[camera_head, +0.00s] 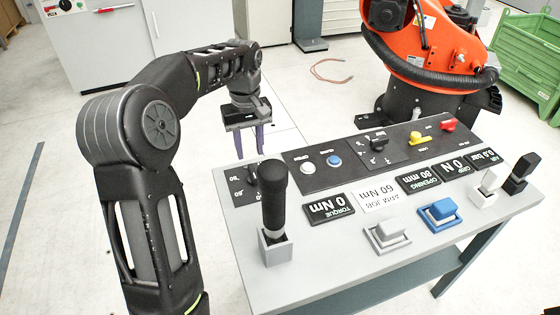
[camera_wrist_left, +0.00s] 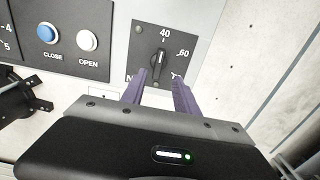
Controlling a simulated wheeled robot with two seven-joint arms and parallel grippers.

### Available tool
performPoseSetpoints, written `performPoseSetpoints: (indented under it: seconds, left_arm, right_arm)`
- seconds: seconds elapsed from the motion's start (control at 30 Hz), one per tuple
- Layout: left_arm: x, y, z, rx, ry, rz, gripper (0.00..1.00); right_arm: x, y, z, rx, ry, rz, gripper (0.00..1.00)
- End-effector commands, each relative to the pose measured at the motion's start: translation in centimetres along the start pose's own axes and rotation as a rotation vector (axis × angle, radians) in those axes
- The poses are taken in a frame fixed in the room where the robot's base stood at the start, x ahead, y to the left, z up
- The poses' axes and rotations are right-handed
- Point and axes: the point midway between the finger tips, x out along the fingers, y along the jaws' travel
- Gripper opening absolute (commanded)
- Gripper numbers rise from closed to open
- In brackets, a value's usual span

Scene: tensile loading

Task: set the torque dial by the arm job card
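The torque dial (camera_wrist_left: 157,65) is a black knob on a dark square plate marked 40 and 60. In the wrist view the knob stands roughly upright, near the 40 mark; which end points is unclear. In the head view the dial (camera_head: 251,174) sits at the table's left rear, partly hidden. The white arm job card (camera_head: 379,195) reads 60 Nm. The black torque display (camera_head: 328,209) reads 0 Nm. My left gripper (camera_head: 251,150) is above and behind the dial, its purple fingers (camera_wrist_left: 160,77) open and empty, with the knob beyond the gap. My right gripper is out of view.
A black handle (camera_head: 274,195) stands upright in a grey holder close to the dial. The control panel (camera_head: 330,178) with buttons and switches lies right of the dial. An orange robot (camera_head: 425,60) stands behind the table.

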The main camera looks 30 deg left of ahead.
Motion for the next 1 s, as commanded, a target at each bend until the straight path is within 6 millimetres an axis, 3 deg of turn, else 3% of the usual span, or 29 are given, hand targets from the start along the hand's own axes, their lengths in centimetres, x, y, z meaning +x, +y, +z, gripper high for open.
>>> performPoseSetpoints:
  seconds: [0.53,1.0]
  left_arm:
    - [0.6,-0.1,0.0,0.000,-0.001,-0.001,0.36]
    - [7.0,-0.1,0.0,0.000,-0.003,-0.001,0.36]
  right_arm:
    - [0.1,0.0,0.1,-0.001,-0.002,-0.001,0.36]
    - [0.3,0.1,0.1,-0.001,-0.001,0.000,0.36]
